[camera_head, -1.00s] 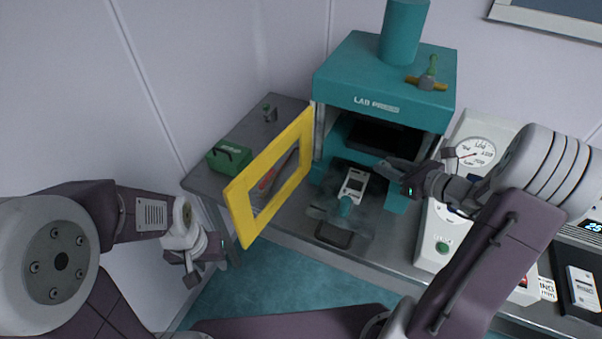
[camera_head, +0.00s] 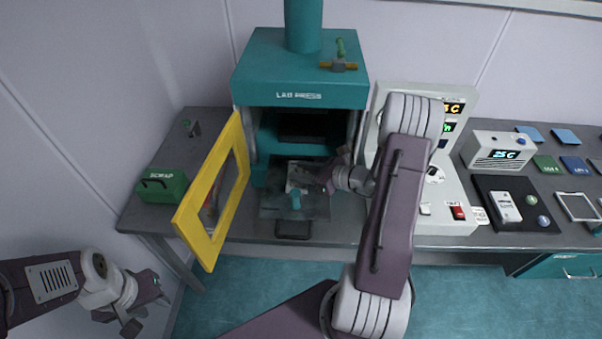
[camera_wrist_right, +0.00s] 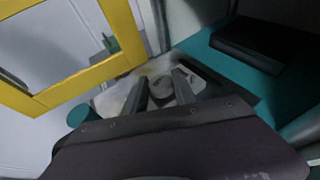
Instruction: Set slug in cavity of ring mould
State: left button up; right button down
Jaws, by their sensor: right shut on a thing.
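The pale metal ring mould (camera_head: 295,180) lies on the grey plate in front of the lab press opening; a teal handle (camera_head: 296,201) points toward me. My right gripper (camera_head: 312,178) reaches in from the right, over the mould. In the right wrist view its two fingers (camera_wrist_right: 161,88) are shut on a small grey rounded piece (camera_wrist_right: 160,84), seemingly the slug, with the pale mould (camera_wrist_right: 115,98) around and below. Whether the piece touches the mould or sits in its cavity I cannot tell. My left gripper (camera_head: 142,308) hangs at the lower left, empty, its fingers apart.
The yellow framed door (camera_head: 187,222) stands open left of the teal press (camera_head: 300,78). A green scrap box (camera_head: 163,187) stands on the bench at left. A control console (camera_head: 450,205) stands close right of my right arm. The dark press platen (camera_head: 300,127) is behind the mould.

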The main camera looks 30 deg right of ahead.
jog(key=shift+d+f, duration=0.15)
jog(key=shift+f, duration=0.4)
jog(key=shift+s, duration=0.1)
